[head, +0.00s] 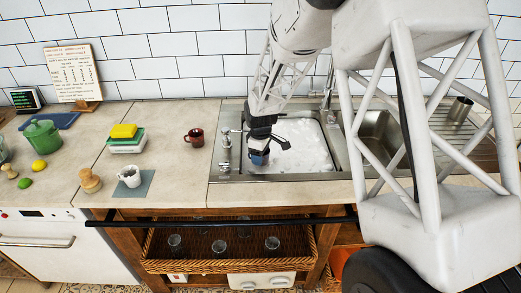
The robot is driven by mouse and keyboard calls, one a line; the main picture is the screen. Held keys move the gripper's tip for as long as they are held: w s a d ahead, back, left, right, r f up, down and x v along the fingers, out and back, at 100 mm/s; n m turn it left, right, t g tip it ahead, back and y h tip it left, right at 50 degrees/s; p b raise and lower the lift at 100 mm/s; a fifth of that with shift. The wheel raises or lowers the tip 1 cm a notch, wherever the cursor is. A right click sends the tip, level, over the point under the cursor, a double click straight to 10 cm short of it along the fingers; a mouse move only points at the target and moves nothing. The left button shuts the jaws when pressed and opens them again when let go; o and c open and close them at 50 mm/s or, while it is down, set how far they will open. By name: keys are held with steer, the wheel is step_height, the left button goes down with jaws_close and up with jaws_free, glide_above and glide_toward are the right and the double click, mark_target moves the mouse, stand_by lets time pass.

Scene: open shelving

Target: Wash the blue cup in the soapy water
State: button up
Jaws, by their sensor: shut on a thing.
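My gripper (262,147) is over the left basin of the sink, pointing down. It is shut on the blue cup (260,157), which shows as a small blue shape just below the fingers. The cup is at the left part of the basin, above or at the white foam; I cannot tell whether it touches the foam. The soapy water (307,150) fills the left basin with white suds. Part of the cup is hidden by the gripper.
A dark red mug (195,137) stands on the counter left of the sink. A white mug (130,176) sits on a grey-blue mat. The right basin (378,135) is partly hidden by my arm. A tap (327,92) stands behind.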

step_height(320, 180, down, 6)
stand_by(0.7)
stand_by(0.3)
steer(key=shift+w+d, duration=0.25)
steer(key=shift+w, duration=0.25)
steer(key=shift+w+d, duration=0.25)
steer(key=shift+w, duration=0.25)
stand_by(0.5)
steer(key=shift+s+a, duration=0.25)
steer(key=shift+s, duration=0.25)
steer(key=shift+s+a, duration=0.25)
steer(key=shift+s, duration=0.25)
stand_by(0.5)
steer(key=shift+w+d, duration=0.3)
steer(key=shift+w, duration=0.4)
steer(key=shift+w+d, duration=0.15)
steer(key=shift+w, duration=0.1)
stand_by(0.3)
stand_by(0.5)
steer(key=shift+r, duration=6.7)
